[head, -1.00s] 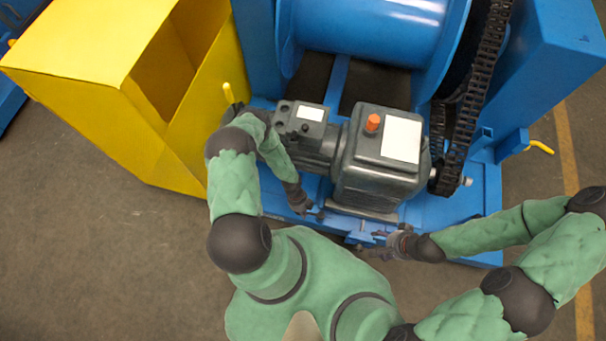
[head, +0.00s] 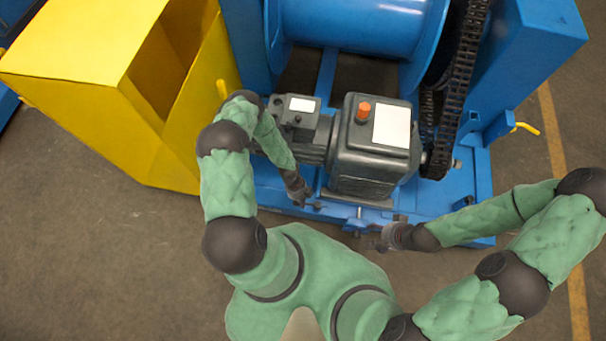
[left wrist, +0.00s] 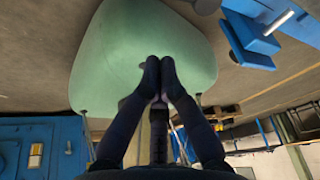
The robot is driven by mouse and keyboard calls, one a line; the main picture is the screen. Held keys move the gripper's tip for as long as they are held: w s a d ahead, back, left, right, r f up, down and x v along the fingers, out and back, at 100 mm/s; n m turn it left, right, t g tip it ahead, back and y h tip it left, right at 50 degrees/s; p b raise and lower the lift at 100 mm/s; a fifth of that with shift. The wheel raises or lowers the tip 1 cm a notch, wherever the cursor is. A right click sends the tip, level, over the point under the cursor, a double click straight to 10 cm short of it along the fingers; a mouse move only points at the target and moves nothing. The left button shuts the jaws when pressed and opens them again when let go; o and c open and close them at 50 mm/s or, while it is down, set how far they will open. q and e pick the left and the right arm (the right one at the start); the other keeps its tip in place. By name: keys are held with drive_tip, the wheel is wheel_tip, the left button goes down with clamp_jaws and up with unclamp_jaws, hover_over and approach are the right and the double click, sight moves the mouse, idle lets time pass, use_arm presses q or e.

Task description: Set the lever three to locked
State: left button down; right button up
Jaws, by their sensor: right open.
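A yellow lever (head: 526,128) sticks out from the right side of the blue machine frame (head: 478,215) in the head view. Another yellow handle (head: 222,90) stands at the left, beside my left arm. I cannot tell which lever is number three. My left gripper (head: 315,206) is at the front edge of the frame, below the motor; in the left wrist view its fingertips (left wrist: 160,62) are together with nothing visible held. My right gripper (head: 374,242) is open and empty near the frame's front edge, apart from both yellow handles.
A dark motor and gearbox (head: 375,150) with an orange cap sits on the frame, before a blue drum (head: 350,20). A chain (head: 460,80) runs at its right. A yellow box-shaped housing (head: 75,60) stands at the left. The floor at lower left is clear.

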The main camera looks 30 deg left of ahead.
use_arm(q)
wheel_tip(320, 180, down, 9)
drive_tip(key=s+d+m, duration=0.2)
drive_tip(key=d, duration=0.1)
drive_tip(key=shift+y, duration=0.3)
drive_tip(key=a+b, duration=0.1)
drive_tip(key=w+a+b, duration=0.2)
drive_tip(key=shift+a+r, duration=0.4)
idle(0.5)
